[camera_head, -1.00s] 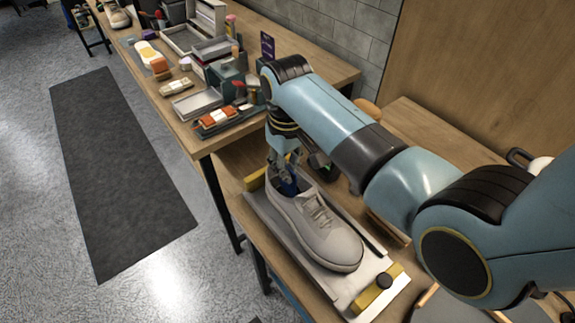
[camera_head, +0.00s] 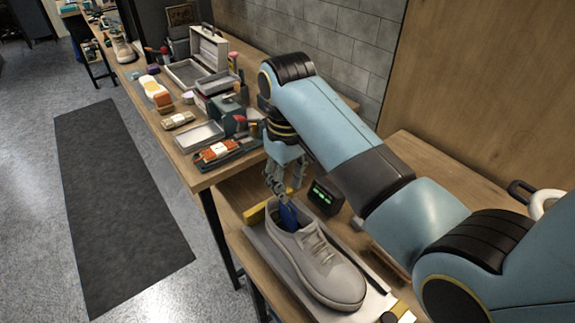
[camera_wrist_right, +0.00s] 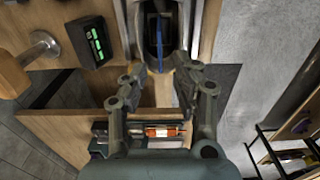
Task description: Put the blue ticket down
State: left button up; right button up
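The blue ticket (camera_head: 289,214) stands in the opening of a light grey sneaker (camera_head: 318,262). In the right wrist view the ticket (camera_wrist_right: 161,43) shows edge-on as a thin blue strip in the shoe opening (camera_wrist_right: 152,22). The sneaker rests on a pale tray (camera_head: 283,268) on the wooden bench. My right gripper (camera_head: 277,194) is just above the heel end of the shoe, apart from the ticket. In the wrist view its fingers (camera_wrist_right: 152,84) are spread and nothing is between them. My left gripper is out of view.
A black device with a green display (camera_head: 324,196) stands beside the shoe, and also shows in the wrist view (camera_wrist_right: 91,42). A tray with an orange-and-white brush (camera_head: 219,152) lies on the adjoining bench, among boxes and tools. A yellow block (camera_head: 256,213) sits at the tray's end.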

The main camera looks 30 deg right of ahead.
notch_tip(320, 180, up, 6)
jog(key=shift+f, duration=0.1)
jog(key=shift+a+f, duration=0.1)
dwell(0.5)
